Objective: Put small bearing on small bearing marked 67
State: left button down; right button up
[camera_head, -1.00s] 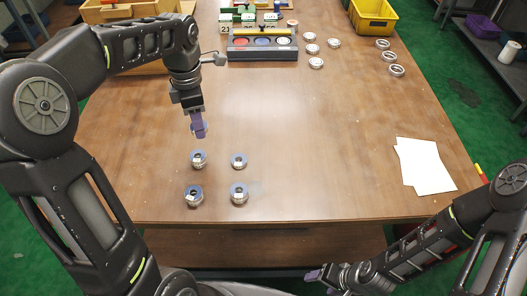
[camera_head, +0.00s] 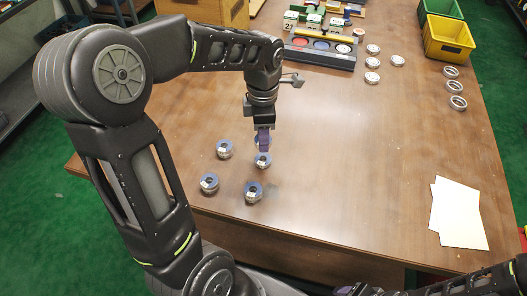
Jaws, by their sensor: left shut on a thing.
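My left gripper (camera_head: 264,146) is shut on a small bearing (camera_head: 257,138), mostly hidden behind the purple fingers. It is over the table, just above and behind the back-right one of a group of small labelled bearings. That back-right bearing (camera_head: 262,161) looks very close to the fingertips; I cannot tell whether they touch. The others are a back-left bearing (camera_head: 224,149), a front-left one (camera_head: 209,184) and a front-right one (camera_head: 253,193). The label numbers are too small to read. My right gripper (camera_head: 347,290) shows only partly at the bottom edge.
A dark case (camera_head: 322,51) with red, blue and white discs stands at the back. Several loose rings (camera_head: 373,63) lie to its right. White paper sheets (camera_head: 457,212) lie at right. A yellow bin (camera_head: 447,39) stands at the back right. The table's middle is clear.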

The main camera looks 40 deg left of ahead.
aim_at(263, 159)
pick_arm(q)
jog(key=shift+f, duration=1.45)
jog(key=shift+f, duration=1.9)
jog(key=shift+f, duration=0.1)
jog(key=c, duration=0.8)
grip_release()
